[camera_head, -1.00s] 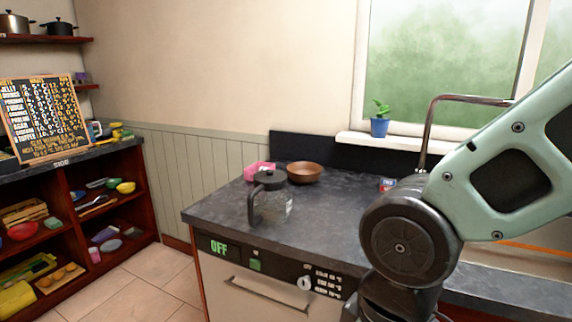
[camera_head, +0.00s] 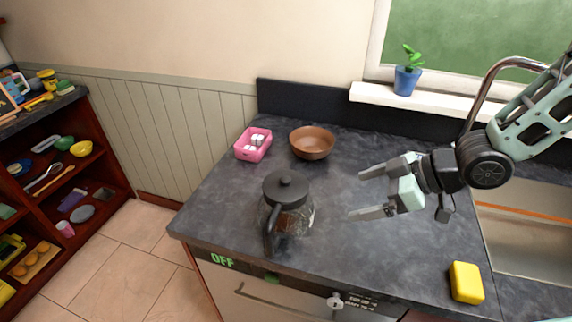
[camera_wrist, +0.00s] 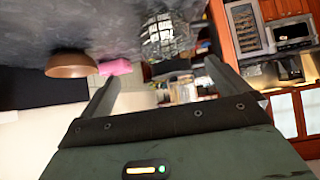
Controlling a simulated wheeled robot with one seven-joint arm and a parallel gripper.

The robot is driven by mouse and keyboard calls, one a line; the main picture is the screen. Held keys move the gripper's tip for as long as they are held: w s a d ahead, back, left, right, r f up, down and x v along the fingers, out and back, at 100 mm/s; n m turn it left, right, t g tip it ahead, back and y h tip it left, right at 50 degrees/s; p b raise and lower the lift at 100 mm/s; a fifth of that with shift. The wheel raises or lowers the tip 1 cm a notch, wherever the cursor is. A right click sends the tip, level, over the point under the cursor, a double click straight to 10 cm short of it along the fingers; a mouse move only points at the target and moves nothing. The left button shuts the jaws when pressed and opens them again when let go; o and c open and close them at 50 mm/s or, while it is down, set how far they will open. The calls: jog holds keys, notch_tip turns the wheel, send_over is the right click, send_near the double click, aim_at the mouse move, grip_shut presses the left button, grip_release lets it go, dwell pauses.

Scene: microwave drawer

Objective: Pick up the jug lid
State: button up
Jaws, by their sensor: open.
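The black jug lid (camera_head: 286,188) with a round knob sits on top of the glass jug (camera_head: 299,222). The jug stands upright on the dark counter near its front edge, with its black handle toward the front. My gripper (camera_head: 356,195) is open and empty to the right of the jug, apart from it, with its fingers pointing left. In the wrist view the glass jug (camera_wrist: 165,38) shows at the top between the fingers; the lid is not clear there.
A pink basket (camera_head: 253,145) and a brown bowl (camera_head: 312,142) stand behind the jug. A yellow block (camera_head: 466,282) lies at the front right beside the sink (camera_head: 525,235). A potted plant (camera_head: 407,78) stands on the sill. Counter between jug and gripper is clear.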

notch_tip(320, 180, up, 5)
jog(key=n+y+p, duration=0.1)
jog(key=y, duration=0.2)
jog(key=p, duration=0.2)
send_near(291, 181)
jog(key=f+x, duration=0.1)
jog(key=x, duration=0.4)
jog(key=p+x, duration=0.1)
jog(key=x, duration=0.1)
jog(key=p+x, duration=0.1)
jog(key=x, duration=0.1)
jog(key=shift+w+a+r, duration=0.1)
jog(key=shift+a+r, duration=0.15)
jog(key=shift+r, duration=0.15)
jog(key=shift+w+a+f, duration=0.1)
jog(key=shift+f, duration=0.1)
jog(key=c, duration=0.6)
